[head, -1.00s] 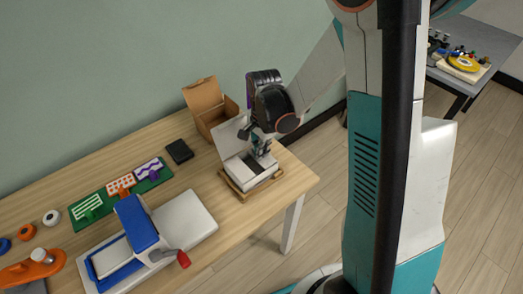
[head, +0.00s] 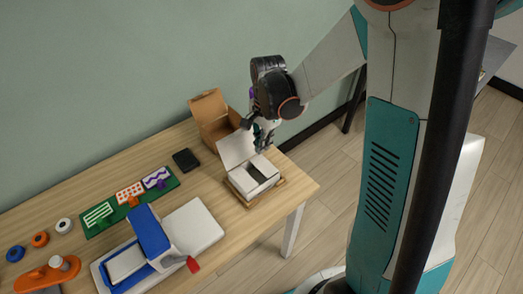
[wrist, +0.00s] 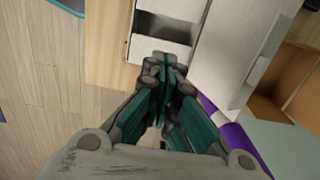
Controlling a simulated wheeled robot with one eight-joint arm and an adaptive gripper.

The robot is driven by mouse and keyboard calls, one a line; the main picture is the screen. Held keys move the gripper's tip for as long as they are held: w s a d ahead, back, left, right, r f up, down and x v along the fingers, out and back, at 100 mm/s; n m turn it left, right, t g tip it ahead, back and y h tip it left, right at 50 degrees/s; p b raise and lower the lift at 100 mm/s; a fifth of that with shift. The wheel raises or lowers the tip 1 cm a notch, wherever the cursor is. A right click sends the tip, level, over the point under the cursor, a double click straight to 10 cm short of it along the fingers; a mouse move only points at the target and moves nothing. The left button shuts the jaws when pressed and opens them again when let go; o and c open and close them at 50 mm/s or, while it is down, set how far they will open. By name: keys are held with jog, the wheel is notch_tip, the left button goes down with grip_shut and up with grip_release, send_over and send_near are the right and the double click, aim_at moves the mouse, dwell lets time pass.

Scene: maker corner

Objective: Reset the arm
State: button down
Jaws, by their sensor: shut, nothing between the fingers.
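My gripper (head: 260,142) is above the open white box (head: 254,178) at the right end of the table. In the wrist view my gripper (wrist: 164,68) is shut, its teal fingers together with nothing between them. The white box also shows in the wrist view (wrist: 192,60), its lid raised at the back and a dark slot inside. The box sits on a wooden tray (head: 238,197).
An open cardboard box (head: 214,118) stands behind the white box. A black block (head: 186,160), a green board with cards (head: 108,221), a blue-and-white press (head: 150,236) and orange items (head: 47,275) lie to the left. The table's right edge is close.

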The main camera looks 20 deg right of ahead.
jog(key=s+r+n+t+p, duration=0.1)
jog(key=s+r+n, duration=0.2)
jog(key=r, duration=0.4)
jog(key=s+r+n+t+p, duration=0.1)
jog(key=s+r+n+t, duration=0.15)
jog(key=r, duration=0.55)
jog(key=s+a+r+n+t, duration=0.1)
jog(key=s+r+n+t, duration=0.2)
jog(key=s+n, duration=0.6)
jog(key=shift+s+a+r+t+h, duration=0.35)
jog(key=shift+s+r+t, duration=0.1)
jog(key=shift+s, duration=0.25)
